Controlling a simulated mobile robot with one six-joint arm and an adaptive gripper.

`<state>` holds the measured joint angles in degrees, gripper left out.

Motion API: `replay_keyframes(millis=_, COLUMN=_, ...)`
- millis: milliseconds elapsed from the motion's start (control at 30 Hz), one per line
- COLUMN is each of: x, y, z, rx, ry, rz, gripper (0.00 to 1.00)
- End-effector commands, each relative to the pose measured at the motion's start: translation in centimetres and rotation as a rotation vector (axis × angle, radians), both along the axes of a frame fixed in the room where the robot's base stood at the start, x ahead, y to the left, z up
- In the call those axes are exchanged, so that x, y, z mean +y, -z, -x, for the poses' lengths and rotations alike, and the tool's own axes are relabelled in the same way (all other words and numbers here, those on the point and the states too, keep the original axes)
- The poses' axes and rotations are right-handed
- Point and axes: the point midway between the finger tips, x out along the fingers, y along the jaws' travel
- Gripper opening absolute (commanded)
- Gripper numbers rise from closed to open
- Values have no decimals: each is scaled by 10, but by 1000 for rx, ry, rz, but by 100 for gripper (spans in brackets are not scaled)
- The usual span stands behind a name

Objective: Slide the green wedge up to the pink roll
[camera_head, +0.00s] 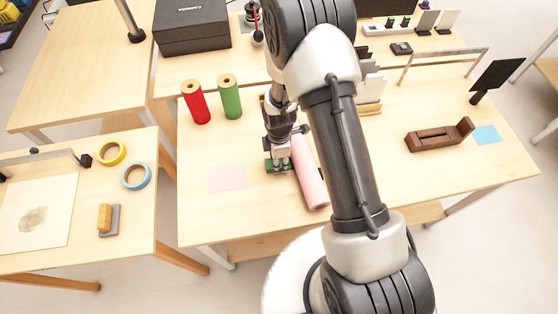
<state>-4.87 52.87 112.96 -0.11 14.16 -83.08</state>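The pink roll (309,178) lies on its side on the middle table, its long axis running from the back toward the front edge. A small green piece, which looks like the green wedge (270,165), sits just left of the roll. My gripper (280,160) points down right at the green piece and hides most of it. The green piece is very close to the roll, but I cannot tell if they touch. Whether the fingers are open or shut on it is too small to tell. My arm passes over the table just right of the roll.
A red roll (195,103) and a green roll (230,97) stand upright at the back left. A flat pink sheet (227,178) lies left of my gripper. A brown wooden holder (438,136) and a blue sheet (487,135) lie at the right. The front left of the table is clear.

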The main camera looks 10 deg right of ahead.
Motion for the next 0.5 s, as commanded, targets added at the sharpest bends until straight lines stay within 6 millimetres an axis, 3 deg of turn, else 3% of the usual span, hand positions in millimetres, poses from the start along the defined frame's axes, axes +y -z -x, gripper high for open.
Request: replay_keyframes(millis=500, x=0, y=0, z=-5, rx=0, ry=0, rz=0, gripper=14)
